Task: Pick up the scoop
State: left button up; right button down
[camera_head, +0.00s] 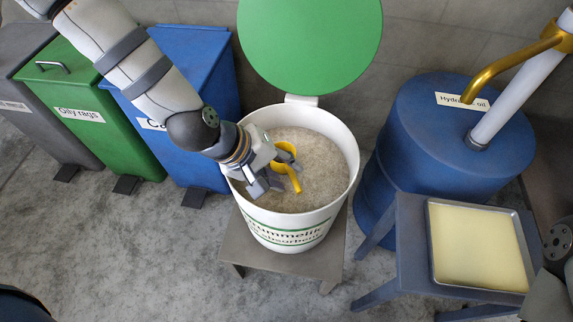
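The yellow scoop (294,182) is in the white tub (350,160), on or just above the pale granular absorbent (310,195). My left gripper (275,178) reaches down into the tub from the upper left. Its grey fingers are spread apart, with the scoop close beside and partly between them. The gripper hides part of the scoop, and I cannot tell whether the fingers touch it. Part of my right arm shows at the lower right edge, but its fingertips are out of view.
The tub stands on a low stand (330,262), its green lid (310,40) raised behind. Grey, green (75,100) and blue (190,70) bins stand left. A blue drum (430,140) and a stool (410,240) with a pale-yellow-filled tray (432,250) stand right. Floor in front is clear.

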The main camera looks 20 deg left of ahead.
aim_at(290, 174)
pick_arm(q)
jog(key=x, duration=0.3)
jog(key=b+x, duration=0.1)
jog(key=shift+w+a+f, duration=0.15)
jog(key=shift+w+f, duration=0.15)
grip_shut()
jog(key=shift+r, duration=0.1)
